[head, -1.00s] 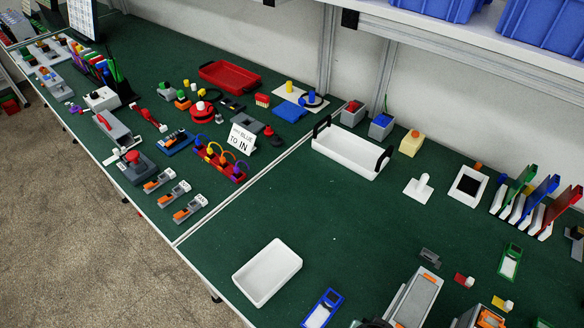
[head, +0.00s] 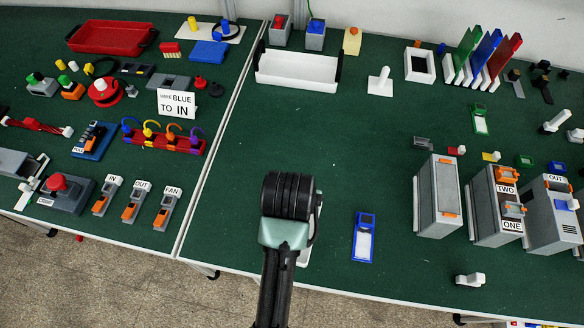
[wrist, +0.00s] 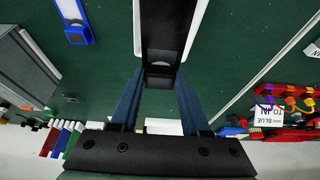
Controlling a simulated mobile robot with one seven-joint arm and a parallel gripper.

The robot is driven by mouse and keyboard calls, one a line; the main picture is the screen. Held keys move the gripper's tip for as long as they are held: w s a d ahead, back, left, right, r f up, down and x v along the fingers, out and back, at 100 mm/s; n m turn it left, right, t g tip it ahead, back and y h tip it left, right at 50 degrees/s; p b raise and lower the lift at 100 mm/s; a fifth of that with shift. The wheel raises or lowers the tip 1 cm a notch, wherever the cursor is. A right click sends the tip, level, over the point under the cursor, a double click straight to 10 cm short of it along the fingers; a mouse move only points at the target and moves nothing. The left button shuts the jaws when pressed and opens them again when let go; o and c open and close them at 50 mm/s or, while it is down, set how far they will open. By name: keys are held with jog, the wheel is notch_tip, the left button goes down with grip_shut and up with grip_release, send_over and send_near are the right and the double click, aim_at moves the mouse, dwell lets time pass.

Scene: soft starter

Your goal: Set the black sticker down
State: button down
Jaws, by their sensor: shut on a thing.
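In the wrist view my gripper (wrist: 160,82) points down over the green bench, its two dark blue fingers on either side of a dark piece (wrist: 160,70). The gripper is shut on this piece, which I take to be the black sticker; its outline merges with other dark parts, so its shape and tilt are unclear. A white tray (wrist: 198,28) shows behind it. In the head view my arm covers the gripper, the sticker and most of this tray (head: 305,255). I cannot tell whether the sticker touches anything.
A blue-framed holder (head: 363,238) lies right of my arm, with grey units (head: 438,196) farther right. A white handled bin (head: 297,72) and a white frame with a dark middle (head: 420,64) stand at the back. The green bench between is mostly clear.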

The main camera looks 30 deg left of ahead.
jog(key=f, duration=0.9)
jog(key=shift+a+f, duration=0.2)
jog(key=shift+f, duration=0.2)
jog(key=shift+f, duration=0.2)
jog(key=shift+c, duration=1.9)
grip_release()
jog(key=p+v, duration=0.1)
jog(key=v, duration=1.1)
jog(key=shift+r, duration=0.2)
